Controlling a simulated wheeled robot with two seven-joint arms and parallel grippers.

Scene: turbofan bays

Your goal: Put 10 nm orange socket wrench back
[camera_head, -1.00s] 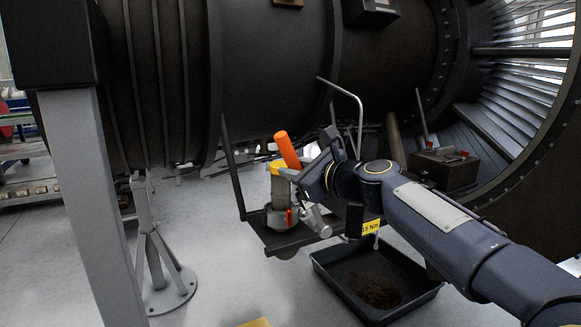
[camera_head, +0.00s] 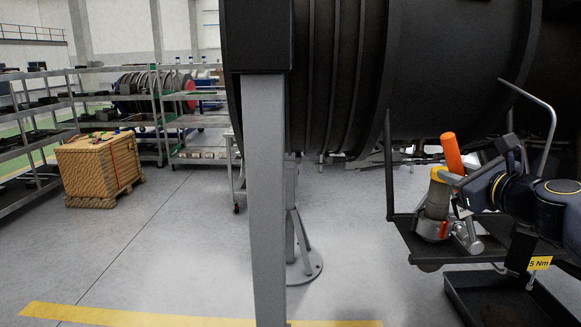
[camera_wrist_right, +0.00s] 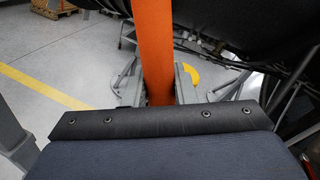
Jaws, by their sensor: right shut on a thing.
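The orange wrench handle (camera_head: 452,152) shows at the right of the head view, sloping up out of my right gripper (camera_head: 452,183). In the right wrist view the orange handle (camera_wrist_right: 154,50) stands between the two grey fingers, and my right gripper (camera_wrist_right: 160,82) is shut on it. The wrench's lower end is hidden. Below and beside it, a grey and yellow cylindrical tool (camera_head: 435,205) stands on a dark hanging tray (camera_head: 420,247). My left gripper is not in view.
A grey upright post (camera_head: 267,190) stands in the middle of the head view, before the large dark engine casing (camera_head: 440,70). A black drip pan (camera_head: 465,292) lies at lower right. A wooden crate (camera_head: 90,170) and metal shelves (camera_head: 20,140) stand at left. The floor between is clear.

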